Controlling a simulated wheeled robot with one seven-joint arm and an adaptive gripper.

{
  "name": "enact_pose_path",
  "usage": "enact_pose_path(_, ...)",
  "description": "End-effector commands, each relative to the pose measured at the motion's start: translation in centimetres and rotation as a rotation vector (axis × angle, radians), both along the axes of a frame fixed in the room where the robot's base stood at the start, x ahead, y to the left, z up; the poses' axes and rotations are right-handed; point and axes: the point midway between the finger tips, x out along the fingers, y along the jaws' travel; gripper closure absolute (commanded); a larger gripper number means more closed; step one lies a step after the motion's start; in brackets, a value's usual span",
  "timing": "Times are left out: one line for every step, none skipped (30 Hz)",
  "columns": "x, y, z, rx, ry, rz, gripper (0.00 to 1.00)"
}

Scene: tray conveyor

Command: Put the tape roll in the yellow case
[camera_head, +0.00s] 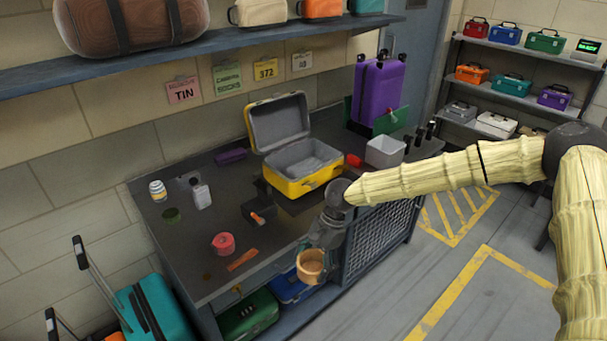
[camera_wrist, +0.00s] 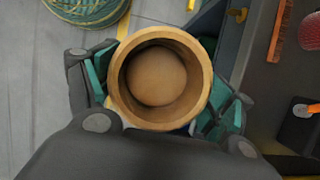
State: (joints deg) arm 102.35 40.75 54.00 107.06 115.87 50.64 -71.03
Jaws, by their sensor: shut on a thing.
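My gripper (camera_head: 318,250) is shut on a tan, round, hollow thing (camera_head: 311,266), which I take to be the tape roll. It hangs in front of the bench's front edge, over the floor side. In the wrist view the roll (camera_wrist: 193,108) sits between the two fingers with its open end facing the camera, and a rounded brown surface shows inside it. The yellow case (camera_head: 303,186) stands on the bench, behind and above my gripper in the head view. Its lid (camera_head: 277,121) is raised, and its grey inside looks empty.
The bench (camera_head: 190,270) also holds a red round thing (camera_head: 223,243), a reddish-brown strip (camera_head: 242,260), a dark block with an orange part (camera_head: 262,222), a jar (camera_head: 158,190), a bottle (camera_head: 201,195) and a pale bin (camera_head: 386,151). A purple suitcase (camera_head: 380,92) stands behind the bin.

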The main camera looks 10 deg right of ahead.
Motion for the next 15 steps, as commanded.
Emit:
enact_pose_path(0.5,-0.3,0.6,0.001,-0.003,-0.077,0.47)
enact_pose_path(0.7,-0.5,0.9,0.001,-0.003,-0.125,0.47)
enact_pose_path(1.0,-0.7,1.2,0.001,-0.003,-0.186,0.47)
enact_pose_path(1.3,-0.8,1.4,0.002,-0.003,-0.232,0.47)
enact_pose_path(1.5,-0.9,1.7,0.002,-0.003,-0.276,0.47)
enact_pose_path(1.7,-1.1,2.0,0.001,-0.003,-0.332,0.47)
enact_pose_path(1.9,-1.2,2.3,0.002,-0.003,-0.374,0.47)
enact_pose_path(2.1,-1.4,2.5,0.001,-0.003,-0.415,0.47)
enact_pose_path(2.3,-1.5,2.8,0.002,-0.004,-0.468,0.47)
enact_pose_path(2.5,-1.7,3.1,0.003,-0.003,-0.507,0.47)
enact_pose_path(2.6,-1.7,3.3,0.002,-0.004,-0.544,0.47)
enact_pose_path(2.8,-1.8,3.6,0.002,-0.003,-0.592,0.47)
enact_pose_path(3.0,-1.9,3.9,0.004,-0.004,-0.628,0.47)
enact_pose_path(3.1,-2.0,4.1,0.002,-0.004,-0.663,0.47)
enact_pose_path(3.3,-2.2,4.4,0.003,-0.004,-0.71,0.47)
